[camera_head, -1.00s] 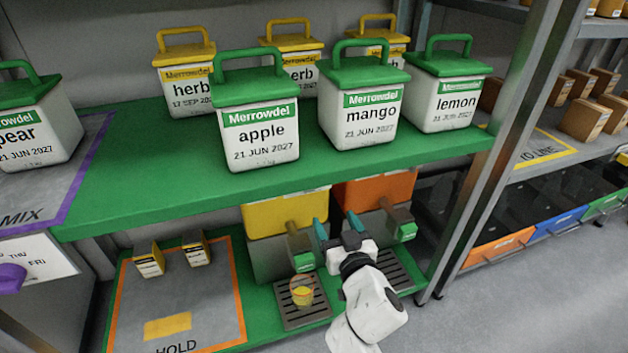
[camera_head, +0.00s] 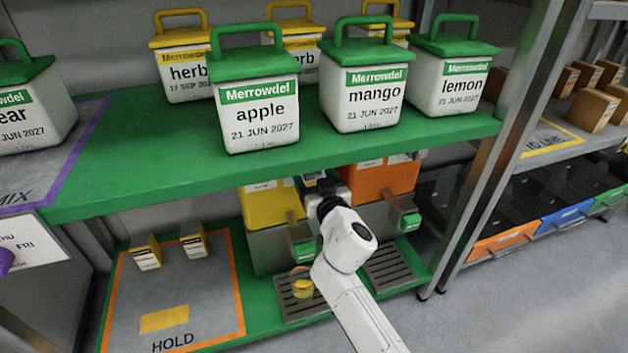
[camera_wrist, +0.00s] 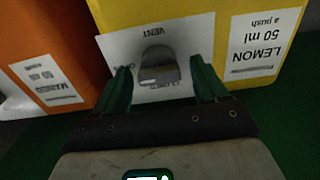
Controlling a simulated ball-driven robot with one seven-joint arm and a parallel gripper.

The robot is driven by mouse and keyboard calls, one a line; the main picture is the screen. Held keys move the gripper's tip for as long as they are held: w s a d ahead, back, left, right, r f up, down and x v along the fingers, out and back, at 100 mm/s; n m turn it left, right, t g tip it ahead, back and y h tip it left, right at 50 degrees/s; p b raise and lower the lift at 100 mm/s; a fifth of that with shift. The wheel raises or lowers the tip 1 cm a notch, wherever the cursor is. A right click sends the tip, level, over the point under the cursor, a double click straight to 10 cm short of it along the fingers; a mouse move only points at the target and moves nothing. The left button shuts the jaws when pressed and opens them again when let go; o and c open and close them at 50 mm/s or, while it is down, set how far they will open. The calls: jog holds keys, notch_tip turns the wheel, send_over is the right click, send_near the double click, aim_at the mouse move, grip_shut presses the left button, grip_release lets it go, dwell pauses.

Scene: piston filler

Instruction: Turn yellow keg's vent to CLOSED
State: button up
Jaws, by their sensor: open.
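The yellow keg (camera_head: 262,207) stands on the lower green shelf, under the upper shelf. In the wrist view the yellow keg (camera_wrist: 228,22) fills the upper right, with a white label plate (camera_wrist: 196,45) reading VENT upside down. A grey vent knob (camera_wrist: 158,64) sits on this plate and partly covers smaller lettering, apparently CLOSED. Which setting the knob points to I cannot tell. My gripper (camera_wrist: 163,86) is open, with one green finger on each side of the knob; contact is unclear. In the head view my wrist hides most of the gripper and the knob.
An orange keg (camera_head: 378,182) stands close on the right. The upper green shelf (camera_head: 160,165) hangs just above, carrying several tubs. A cup (camera_head: 301,286) stands on the drip tray below the yellow keg. A metal post (camera_head: 480,190) rises at right.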

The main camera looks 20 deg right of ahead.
jog(key=shift+w, duration=0.1)
jog(key=shift+c, duration=0.2)
jog(key=c, duration=0.9)
jog(key=n, duration=0.4)
jog(key=shift+a+n, duration=0.1)
jog(key=shift+n, duration=0.3)
jog(key=n, duration=0.4)
jog(key=shift+n, duration=0.3)
jog(key=n, duration=0.4)
jog(key=shift+a+f+n+p, duration=0.1)
jog(key=shift+f+n+p, duration=0.05)
jog(key=shift+n+p, duration=0.15)
jog(key=shift+f+n, duration=0.1)
jog(key=shift+n, duration=1.8)
